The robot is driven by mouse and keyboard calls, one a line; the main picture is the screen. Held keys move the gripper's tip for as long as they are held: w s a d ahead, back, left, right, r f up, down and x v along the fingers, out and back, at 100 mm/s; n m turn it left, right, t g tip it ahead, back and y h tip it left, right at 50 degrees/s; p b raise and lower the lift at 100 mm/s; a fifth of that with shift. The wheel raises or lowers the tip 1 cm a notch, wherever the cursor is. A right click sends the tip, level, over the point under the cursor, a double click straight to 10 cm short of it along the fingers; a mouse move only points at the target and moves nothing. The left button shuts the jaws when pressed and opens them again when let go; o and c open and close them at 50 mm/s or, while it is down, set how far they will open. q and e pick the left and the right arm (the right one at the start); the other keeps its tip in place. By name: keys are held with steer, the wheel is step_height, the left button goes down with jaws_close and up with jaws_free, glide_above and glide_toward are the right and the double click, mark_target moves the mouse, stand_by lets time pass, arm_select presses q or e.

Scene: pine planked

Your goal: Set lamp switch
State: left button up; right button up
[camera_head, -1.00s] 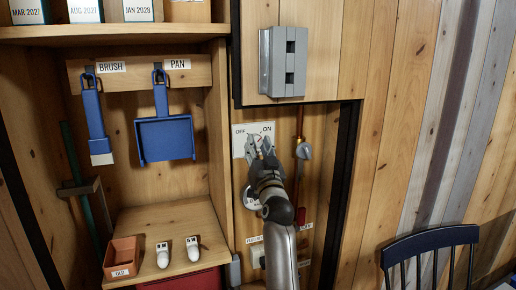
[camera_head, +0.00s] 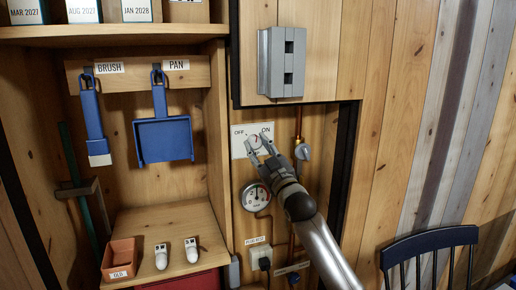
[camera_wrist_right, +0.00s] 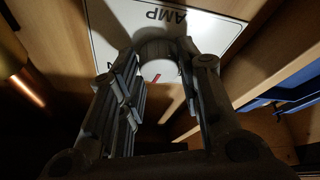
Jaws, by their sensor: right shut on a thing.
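The lamp switch is a white plate (camera_head: 238,150) marked OFF on the left and ON on the right, with a round knob (camera_head: 255,141) in its middle. The knob also shows in the right wrist view (camera_wrist_right: 158,68), pale-faced with a red mark and a dark rim. My right gripper (camera_head: 262,146) reaches up from the lower right. Its two fingers are closed on opposite sides of the knob, as the right wrist view (camera_wrist_right: 160,70) shows. The exact setting that the red mark points to is hard to tell. My left gripper is out of view.
A gauge (camera_head: 256,197) sits just below the switch, near my right arm. A copper pipe with a grey valve handle (camera_head: 302,152) runs close on the right. A grey box (camera_head: 283,62) is above. A dark chair (camera_head: 432,245) stands at lower right.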

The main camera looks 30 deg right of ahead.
steer(key=n+y, duration=0.1)
steer(key=n+y+p, duration=0.1)
steer(key=n, duration=0.1)
steer(key=n+p, duration=0.1)
steer(key=n, duration=0.1)
steer(key=shift+d+r+g+y, duration=0.2)
steer(key=shift+r+g+y, duration=0.1)
steer(key=shift+y, duration=0.1)
steer(key=n+y+p, duration=0.1)
steer(key=n+p, duration=0.2)
steer(key=n+g+y+p, duration=0.1)
steer(key=n+p, duration=0.1)
steer(key=n, duration=0.1)
steer(key=shift+s+d+r+n+g+p, duration=0.1)
steer(key=shift+r+n+g+p, duration=0.05)
steer(key=shift+n+g+p, duration=0.2)
steer(key=shift+f+n+g+y+p, duration=0.2)
steer(key=shift+n+g+y+p, duration=0.15)
steer(key=shift+n+p, duration=0.85)
steer(key=o, duration=1)
steer(key=shift+o, duration=0.2)
steer(key=shift+s, duration=0.15)
